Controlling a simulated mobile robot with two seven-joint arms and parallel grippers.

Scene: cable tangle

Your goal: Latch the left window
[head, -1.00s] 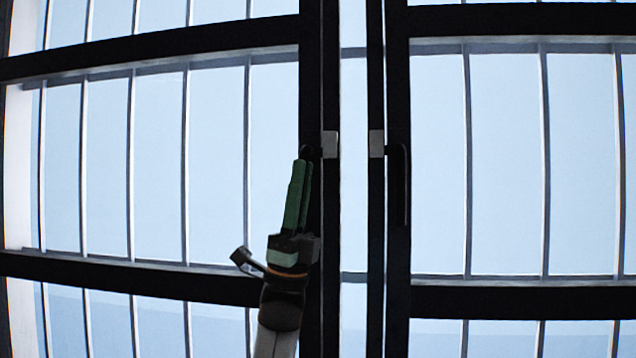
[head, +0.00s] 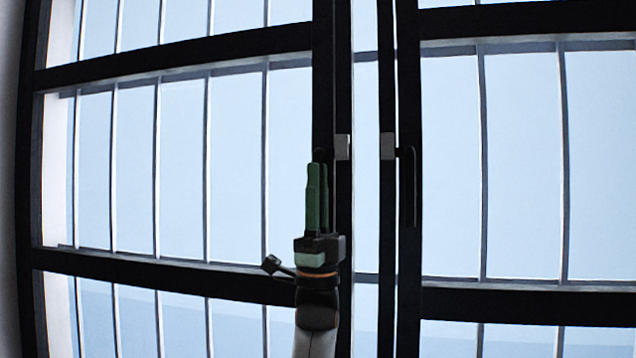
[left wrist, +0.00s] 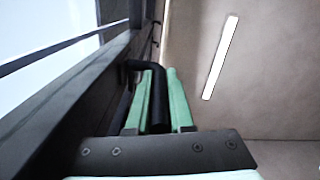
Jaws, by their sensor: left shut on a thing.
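The left window (head: 172,268) is a dark-framed pane with several thin vertical bars. Its black handle (head: 319,154) is on the frame's right upright, mostly hidden by my left gripper (head: 317,180). The handle points down. In the left wrist view the handle (left wrist: 159,95) is a bent black bar running between the two green fingers of my left gripper (left wrist: 162,95), which is shut on it. A light grey block (head: 342,147) sits beside the handle. My right gripper is in neither view.
The right window (head: 480,296) has a matching black handle (head: 408,185) hanging down, with a grey block (head: 388,146) beside it. A narrow bright strip separates the two dark uprights. The left wrist view shows a ceiling with a long lamp (left wrist: 220,57).

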